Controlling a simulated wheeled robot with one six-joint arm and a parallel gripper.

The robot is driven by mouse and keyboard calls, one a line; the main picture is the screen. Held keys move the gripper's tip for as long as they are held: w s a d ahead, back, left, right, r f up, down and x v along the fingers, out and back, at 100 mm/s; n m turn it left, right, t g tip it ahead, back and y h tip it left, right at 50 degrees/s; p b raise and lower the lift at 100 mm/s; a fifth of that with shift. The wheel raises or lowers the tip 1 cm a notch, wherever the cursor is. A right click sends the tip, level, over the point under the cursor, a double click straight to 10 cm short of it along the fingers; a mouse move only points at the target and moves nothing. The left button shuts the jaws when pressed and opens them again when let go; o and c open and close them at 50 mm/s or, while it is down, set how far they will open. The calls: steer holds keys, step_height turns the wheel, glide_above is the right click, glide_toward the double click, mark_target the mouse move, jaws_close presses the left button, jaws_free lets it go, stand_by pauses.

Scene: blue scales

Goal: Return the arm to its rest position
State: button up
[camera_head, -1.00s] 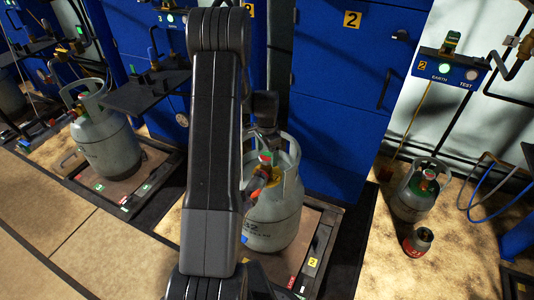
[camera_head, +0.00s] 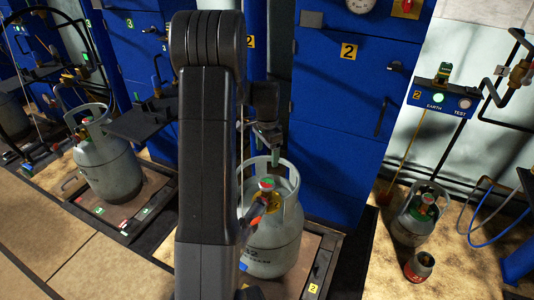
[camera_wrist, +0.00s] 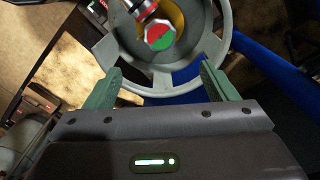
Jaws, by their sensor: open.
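My gripper (camera_wrist: 158,85) is open in the wrist view, with its two green fingers apart and nothing between them. In the head view my gripper (camera_head: 272,150) hangs just above the collar of a grey gas cylinder (camera_head: 273,240), partly hidden by my arm. In the wrist view the cylinder's ring collar (camera_wrist: 222,45) lies beyond the fingertips, and its valve has a red and green cap (camera_wrist: 160,37). I cannot tell the exact gap between fingers and collar. My arm stands raised across the middle of the head view.
Blue cabinets (camera_head: 335,120) stand behind the cylinder. Another grey cylinder (camera_head: 105,165) stands on a scale at left. A smaller cylinder (camera_head: 412,220) and a small red-labelled can (camera_head: 420,266) stand at right. A dark shelf (camera_head: 140,118) juts out at left.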

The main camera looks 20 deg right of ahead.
mark_target(267, 183)
step_height(267, 183, down, 14)
steer(key=shift+r+b, duration=0.1)
steer(key=shift+b, duration=1.1)
steer(key=n, duration=0.4)
steer(key=shift+n, duration=0.4)
steer(key=n+b, duration=0.1)
steer(key=n, duration=0.4)
steer(key=n+b, duration=0.1)
steer(key=n, duration=0.4)
steer(key=shift+n, duration=0.4)
steer(key=n+b, duration=0.1)
steer(key=n, duration=0.3)
steer(key=shift+n, duration=0.3)
stand_by(0.7)
